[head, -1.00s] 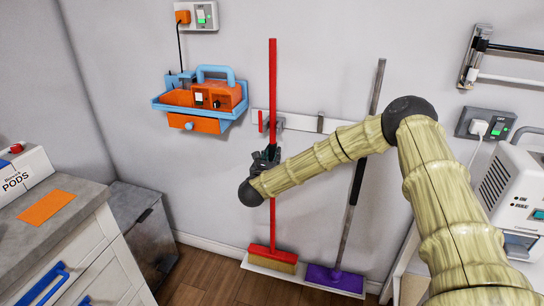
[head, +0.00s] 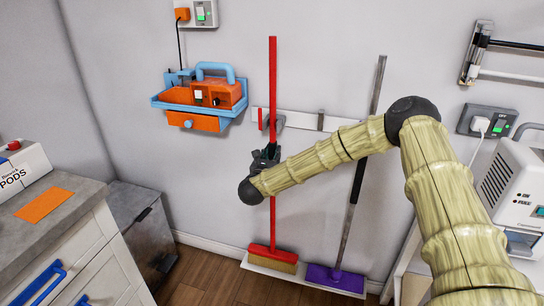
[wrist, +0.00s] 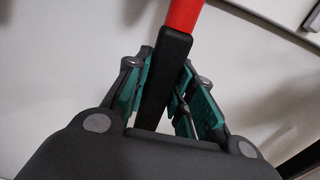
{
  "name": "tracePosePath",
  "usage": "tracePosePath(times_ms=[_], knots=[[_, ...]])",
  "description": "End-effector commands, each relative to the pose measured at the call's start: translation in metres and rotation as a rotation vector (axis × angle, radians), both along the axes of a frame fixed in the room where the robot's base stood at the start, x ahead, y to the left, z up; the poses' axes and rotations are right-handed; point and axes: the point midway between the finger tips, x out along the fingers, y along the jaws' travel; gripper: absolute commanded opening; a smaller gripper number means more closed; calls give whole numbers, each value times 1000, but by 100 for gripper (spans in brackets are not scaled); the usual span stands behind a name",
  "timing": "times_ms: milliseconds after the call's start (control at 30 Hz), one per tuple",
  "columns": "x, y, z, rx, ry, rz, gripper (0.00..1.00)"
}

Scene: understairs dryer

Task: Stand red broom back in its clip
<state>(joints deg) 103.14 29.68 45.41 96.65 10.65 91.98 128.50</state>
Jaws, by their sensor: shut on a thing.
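The red broom (head: 273,90) stands upright against the wall in the head view, its red head with tan bristles (head: 272,258) down at the white ledge. My gripper (head: 266,156) is shut on the broom's handle, below the wall rail. In the wrist view the green-lined fingers (wrist: 165,95) close around the black grip part (wrist: 168,70) of the handle, with red handle (wrist: 185,14) above it. The clip rail (head: 298,121) runs across the wall behind the handle. A grey clip (head: 279,122) with a red tab sits at the handle; whether the handle is seated in it cannot be told.
A purple broom (head: 335,275) with a grey handle leans to the right, behind my arm. A blue and orange caddy (head: 205,98) hangs at the left. A grey bin (head: 142,225) and a drawer cabinet (head: 75,255) stand left. A white appliance (head: 515,185) is at the right.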

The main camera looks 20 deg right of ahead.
Motion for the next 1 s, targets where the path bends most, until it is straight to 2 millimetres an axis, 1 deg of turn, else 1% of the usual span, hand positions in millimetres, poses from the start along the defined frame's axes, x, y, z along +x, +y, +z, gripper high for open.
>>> tracePosePath(times_ms=[300,333,433,467,667,800,867,900,1000], knots=[[0,0,1,0,-2,0,0],[0,0,2,0,-2,0,30],[0,0,1,0,-1,-1,48],[0,0,1,0,-1,0,49],[0,0,1,-1,-1,0,49],[0,0,-1,0,1,0,72],[0,0,0,1,1,0,82],[0,0,0,0,0,0,85],[0,0,0,0,0,0,85]])
